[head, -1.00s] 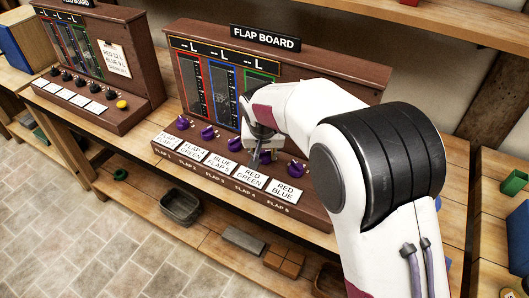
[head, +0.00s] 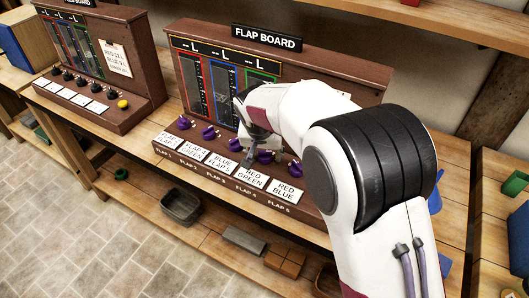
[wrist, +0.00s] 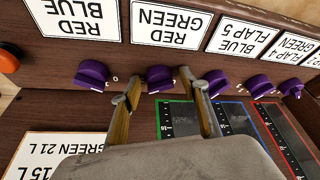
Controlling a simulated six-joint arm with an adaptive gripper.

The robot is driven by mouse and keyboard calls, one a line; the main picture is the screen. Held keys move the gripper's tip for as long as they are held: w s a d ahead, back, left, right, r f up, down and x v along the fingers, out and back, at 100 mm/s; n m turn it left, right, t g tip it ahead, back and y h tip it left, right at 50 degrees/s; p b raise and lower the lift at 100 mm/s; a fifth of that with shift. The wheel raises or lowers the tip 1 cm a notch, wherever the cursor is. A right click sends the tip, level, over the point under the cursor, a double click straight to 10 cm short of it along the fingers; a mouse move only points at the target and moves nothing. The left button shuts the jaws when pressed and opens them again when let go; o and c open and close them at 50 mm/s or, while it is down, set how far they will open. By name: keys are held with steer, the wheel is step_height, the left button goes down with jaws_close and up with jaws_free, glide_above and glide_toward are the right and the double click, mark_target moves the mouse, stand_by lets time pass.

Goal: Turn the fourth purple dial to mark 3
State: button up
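The flap board (head: 215,165) carries a row of purple dials above white label cards. The fourth purple dial (head: 264,157) is above the RED GREEN card (head: 252,179). In the wrist view, upside down, the fourth dial (wrist: 160,78) lies between the fingertips of my gripper (wrist: 166,92). The fingers are apart, one on each side of the dial; I cannot tell whether they touch it. In the head view my gripper (head: 262,159) is at the dial and partly covers it. The dial's scale marks are too hidden to read.
The third dial (wrist: 216,82) is close beside one finger, and the fifth dial (wrist: 92,74) is beside the other. An orange button (wrist: 8,62) is at the board's end. A second board (head: 100,100) stands to the left. A shelf below holds a grey bin (head: 181,206).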

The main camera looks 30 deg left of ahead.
steer(key=shift+r, duration=0.15)
steer(key=v, duration=1.1)
steer(key=shift+s+r, duration=0.2)
steer(key=shift+r, duration=0.1)
stand_by(0.4)
steer(key=shift+m, duration=0.6)
steer(key=shift+x, duration=2.05)
steer(key=shift+a, duration=0.1)
steer(key=shift+w+f, duration=0.1)
steer(key=shift+f, duration=0.05)
steer(key=shift+x, duration=3.75)
steer(key=c, duration=1.1)
